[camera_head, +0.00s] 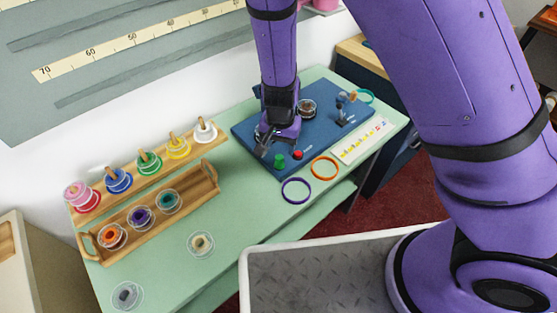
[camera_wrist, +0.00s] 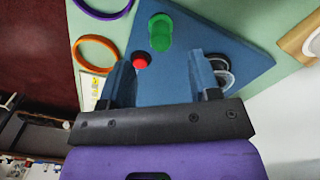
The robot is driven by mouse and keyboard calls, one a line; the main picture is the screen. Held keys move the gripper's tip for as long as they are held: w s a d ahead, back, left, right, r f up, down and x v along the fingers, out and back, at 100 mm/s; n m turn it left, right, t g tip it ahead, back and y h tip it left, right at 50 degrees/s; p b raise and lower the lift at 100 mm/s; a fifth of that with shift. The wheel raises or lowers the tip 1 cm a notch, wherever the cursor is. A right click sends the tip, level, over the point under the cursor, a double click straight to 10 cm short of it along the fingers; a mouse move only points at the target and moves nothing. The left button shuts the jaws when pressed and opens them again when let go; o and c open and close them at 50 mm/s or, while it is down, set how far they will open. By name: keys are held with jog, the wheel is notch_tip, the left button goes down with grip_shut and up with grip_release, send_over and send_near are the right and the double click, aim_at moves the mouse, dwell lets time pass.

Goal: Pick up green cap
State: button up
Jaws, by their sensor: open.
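The green cap (camera_head: 279,161) stands upright on the blue board (camera_head: 247,132) near its front edge, left of a small red cap (camera_head: 298,155). In the wrist view the green cap (camera_wrist: 160,32) lies beyond my fingertips and between their lines, with the red cap (camera_wrist: 140,61) just left of it. My gripper (camera_head: 268,148) is over the board, behind and slightly left of the green cap in the head view.
A jar (camera_head: 306,107) and small upright parts (camera_head: 342,111) stand on the board. Purple (camera_head: 295,191) and orange (camera_head: 324,168) rings lie in front. A wooden tray of dishes (camera_head: 206,192) and a rack of coloured spools (camera_head: 138,166) stand left. The front counter is mostly clear.

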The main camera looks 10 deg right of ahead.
aim_at(279, 157)
jog(key=shift+s+a+f, duration=0.1)
jog(key=shift+f, duration=2.75)
jog(key=shift+c, duration=0.5)
jog(key=c, duration=0.9)
